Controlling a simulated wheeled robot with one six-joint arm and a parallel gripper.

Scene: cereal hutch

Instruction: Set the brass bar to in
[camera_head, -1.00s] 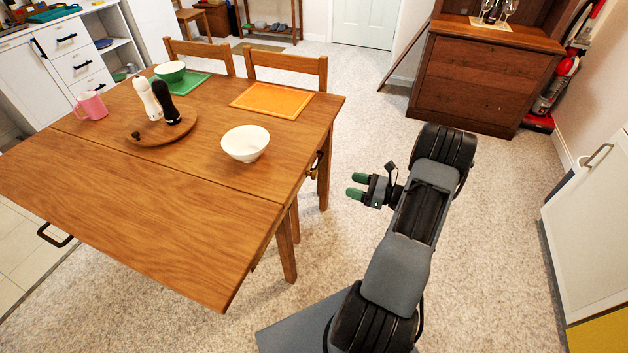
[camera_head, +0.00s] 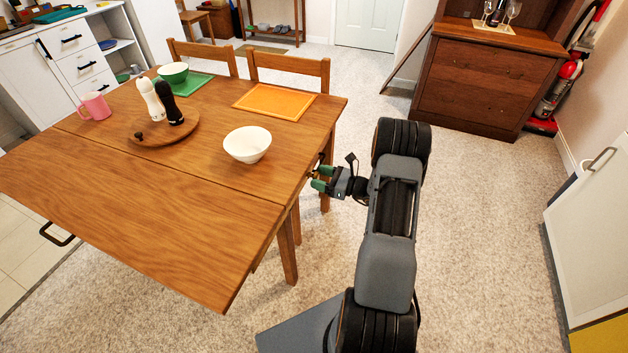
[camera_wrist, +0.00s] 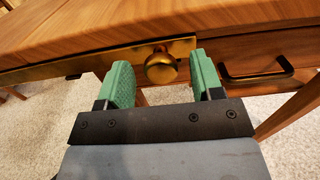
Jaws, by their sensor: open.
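The brass bar (camera_wrist: 108,57) lies flat along the edge of the wooden table, under the tabletop, with a round brass knob (camera_wrist: 160,66) on it. In the wrist view the knob sits between the two green fingertips of my gripper (camera_wrist: 163,82), a little beyond or level with them. The fingers are open and neither clearly touches the knob. In the head view my gripper (camera_head: 319,178) is at the table's right edge, and the bar is mostly hidden there by the fingers and the edge.
The wooden table (camera_head: 150,195) carries a white bowl (camera_head: 247,144), an orange mat (camera_head: 275,101) and a round board with two mills. A dark handle (camera_wrist: 255,74) is right of the knob. Table legs stand below. Carpet to the right is clear.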

